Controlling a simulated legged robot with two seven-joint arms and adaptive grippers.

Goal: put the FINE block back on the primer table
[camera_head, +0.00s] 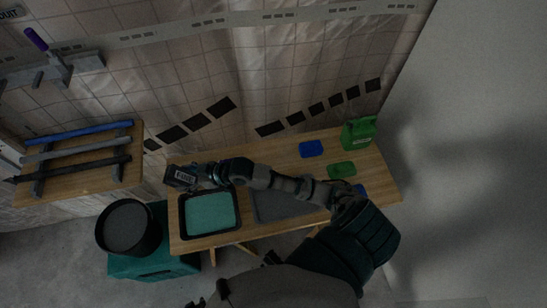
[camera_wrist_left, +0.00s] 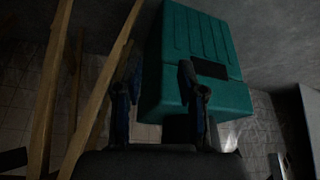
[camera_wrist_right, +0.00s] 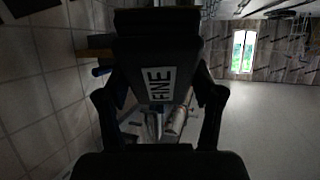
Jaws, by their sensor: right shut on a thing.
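The FINE block (camera_head: 181,177) is dark with a white label, seen at the back left corner of the wooden primer table (camera_head: 335,219). My right gripper (camera_head: 199,178) is shut on it. In the right wrist view the block (camera_wrist_right: 155,62) sits between the fingers, its FINE label facing the camera. I cannot tell whether the block touches the table. My left gripper (camera_wrist_left: 159,75) is open and empty, low and facing a teal box; in the head view only a little of it (camera_head: 196,303) shows at the bottom edge.
A tray of teal primer (camera_head: 209,234) and a grey tray (camera_head: 285,207) lie on the table. A green jug (camera_head: 358,133), a green pad (camera_head: 341,170) and a blue pad (camera_head: 311,149) are at right. A black bucket (camera_head: 128,228) stands by the teal box (camera_head: 155,264).

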